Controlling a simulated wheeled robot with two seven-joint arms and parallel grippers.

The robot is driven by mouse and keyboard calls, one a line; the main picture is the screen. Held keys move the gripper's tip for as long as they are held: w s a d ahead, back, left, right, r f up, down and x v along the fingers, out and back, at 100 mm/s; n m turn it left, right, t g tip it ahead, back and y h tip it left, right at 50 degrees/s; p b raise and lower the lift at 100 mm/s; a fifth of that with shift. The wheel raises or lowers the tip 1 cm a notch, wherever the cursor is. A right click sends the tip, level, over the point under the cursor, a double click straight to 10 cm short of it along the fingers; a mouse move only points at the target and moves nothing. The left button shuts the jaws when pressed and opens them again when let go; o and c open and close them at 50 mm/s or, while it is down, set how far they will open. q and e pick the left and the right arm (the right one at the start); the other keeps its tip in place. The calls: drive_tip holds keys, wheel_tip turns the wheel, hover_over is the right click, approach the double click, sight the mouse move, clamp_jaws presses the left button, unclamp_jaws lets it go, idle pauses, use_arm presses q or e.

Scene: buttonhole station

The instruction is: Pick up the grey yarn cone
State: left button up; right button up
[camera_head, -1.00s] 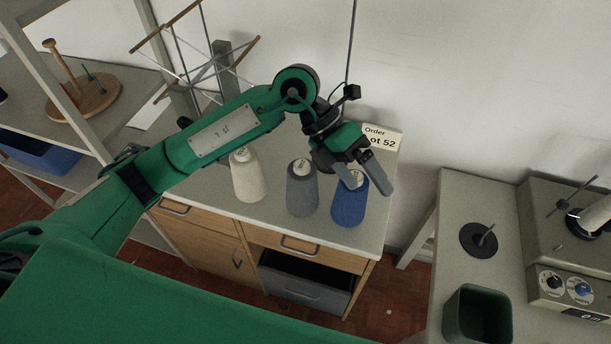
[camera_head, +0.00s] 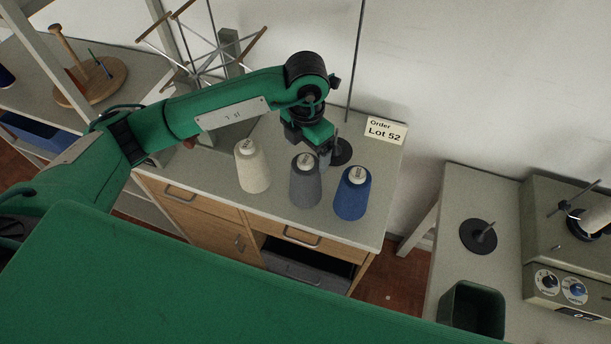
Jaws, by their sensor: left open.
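The grey yarn cone (camera_head: 305,187) stands upright on the cabinet top, between a cream cone (camera_head: 252,170) on its left and a blue cone (camera_head: 351,197) on its right. My left gripper (camera_head: 322,156) is open, just behind and above the top of the grey cone, pointing down. It looks empty. Its fingers are partly hidden behind the cone tops, and I cannot tell whether it touches the grey cone. My right gripper is not in view.
A yarn swift (camera_head: 210,55) stands behind my left arm. A green bin (camera_head: 474,309) is on the right table.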

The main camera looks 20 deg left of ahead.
sight(305, 159)
use_arm(q)
drive_tip(key=shift+f, duration=0.35)
drive_tip(key=f+p, duration=0.1)
drive_tip(key=f, duration=0.1)
drive_tip(key=f+p, duration=0.1)
drive_tip(key=p, duration=0.1)
drive_tip(key=shift+s+f, duration=0.2)
drive_tip(key=shift+f, duration=0.2)
drive_tip(key=shift+f+p, duration=0.3)
drive_tip(key=shift+f, duration=0.3)
drive_tip(key=c, duration=0.6)
drive_tip(key=shift+w, duration=0.1)
drive_tip(key=c, duration=0.9)
drive_tip(key=shift+r, duration=0.1)
